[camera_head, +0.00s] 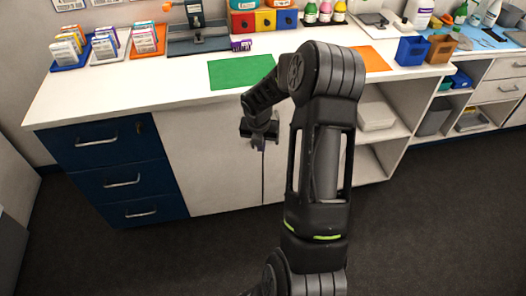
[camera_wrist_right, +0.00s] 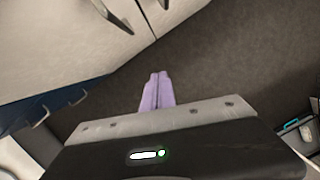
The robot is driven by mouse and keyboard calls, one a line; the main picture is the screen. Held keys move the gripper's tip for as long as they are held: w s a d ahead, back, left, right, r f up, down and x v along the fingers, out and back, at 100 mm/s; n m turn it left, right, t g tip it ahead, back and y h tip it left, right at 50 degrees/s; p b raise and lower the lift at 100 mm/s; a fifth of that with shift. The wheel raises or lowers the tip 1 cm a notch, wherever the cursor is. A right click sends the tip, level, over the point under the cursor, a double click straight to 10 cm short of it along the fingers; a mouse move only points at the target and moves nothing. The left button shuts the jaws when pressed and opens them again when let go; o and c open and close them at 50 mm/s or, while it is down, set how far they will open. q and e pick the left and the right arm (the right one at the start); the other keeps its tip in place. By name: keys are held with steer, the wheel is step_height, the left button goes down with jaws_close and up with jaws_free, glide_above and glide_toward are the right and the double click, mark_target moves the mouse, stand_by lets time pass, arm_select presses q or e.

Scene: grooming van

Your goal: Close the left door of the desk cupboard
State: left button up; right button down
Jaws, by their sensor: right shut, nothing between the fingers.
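The desk cupboard's white left door (camera_head: 210,160) stands just right of the navy drawers and looks flush or nearly flush with the front; a narrow dark seam runs along its right edge. I cannot tell if it is fully closed. In the right wrist view, the left door (camera_wrist_right: 60,40) shows at upper left with its curved handle (camera_wrist_right: 112,16). My right gripper (camera_head: 258,142) is in front of the cupboard near the seam, below the desk top. Its purple fingers (camera_wrist_right: 157,92) are together and empty, over dark floor. The right door is mostly hidden behind my arm. My left gripper is out of view.
Navy drawers (camera_head: 120,180) with bar handles stand left of the cupboard. Open shelves with a white bin (camera_head: 375,112) are at right. The desk top (camera_head: 150,90) holds card racks, a green mat (camera_head: 242,71) and bottles. The dark floor in front is clear.

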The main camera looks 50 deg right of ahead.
steer(key=shift+s+v, duration=0.15)
steer(key=shift+v, duration=1)
steer(key=shift+s+v, duration=0.15)
steer(key=shift+v, duration=1.05)
steer(key=shift+d, duration=0.2)
